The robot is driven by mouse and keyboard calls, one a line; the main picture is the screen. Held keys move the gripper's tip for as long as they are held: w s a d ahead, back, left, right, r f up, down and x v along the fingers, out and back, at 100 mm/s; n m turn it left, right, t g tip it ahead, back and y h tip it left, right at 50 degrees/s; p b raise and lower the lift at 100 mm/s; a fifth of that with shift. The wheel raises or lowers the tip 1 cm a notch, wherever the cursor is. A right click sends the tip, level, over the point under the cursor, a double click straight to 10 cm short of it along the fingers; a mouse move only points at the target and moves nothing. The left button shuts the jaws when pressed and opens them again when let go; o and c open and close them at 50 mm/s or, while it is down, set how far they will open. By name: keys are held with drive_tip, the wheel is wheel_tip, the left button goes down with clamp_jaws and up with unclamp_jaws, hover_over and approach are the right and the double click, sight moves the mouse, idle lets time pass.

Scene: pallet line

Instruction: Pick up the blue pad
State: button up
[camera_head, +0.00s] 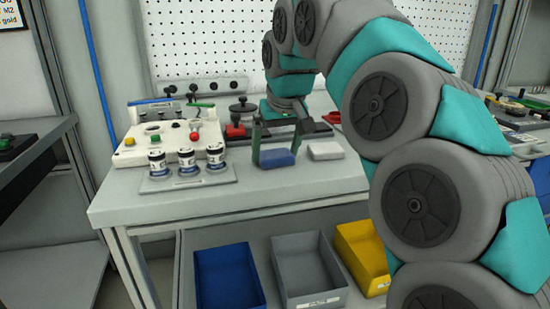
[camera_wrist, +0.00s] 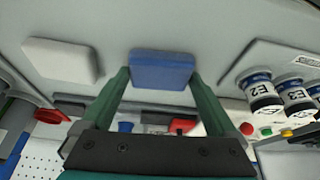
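The blue pad (camera_head: 277,158) lies flat on the grey bench top near its front edge. In the wrist view the blue pad (camera_wrist: 161,70) sits at the fingertips, between the two green fingers. My gripper (camera_head: 277,147) is low over the bench, with one finger at each side of the pad. The fingers of my gripper (camera_wrist: 159,78) are spread about as wide as the pad. I see no clear grip on it, and small gaps at its sides are hard to judge.
A white pad (camera_head: 325,150) lies close to the right. Three labelled jars (camera_head: 188,163) stand on a tray to the left. A white control box (camera_head: 170,140) and a red-handled part (camera_head: 237,130) are behind. Blue, grey and yellow bins (camera_head: 228,275) sit below.

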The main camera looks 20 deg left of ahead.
sight(273, 151)
drive_tip(key=c, duration=0.8)
drive_tip(key=shift+o, duration=0.2)
drive_tip(key=shift+r, duration=0.15)
drive_tip(key=shift+r, duration=1.55)
drive_tip(key=s+d+r+b, duration=0.1)
drive_tip(key=s+d+b, duration=0.1)
drive_tip(key=s+d, duration=0.6)
drive_tip(key=d, duration=0.5)
drive_tip(key=shift+s+d+r, duration=0.2)
drive_tip(key=shift+d+r, duration=0.1)
drive_tip(key=shift+d, duration=0.05)
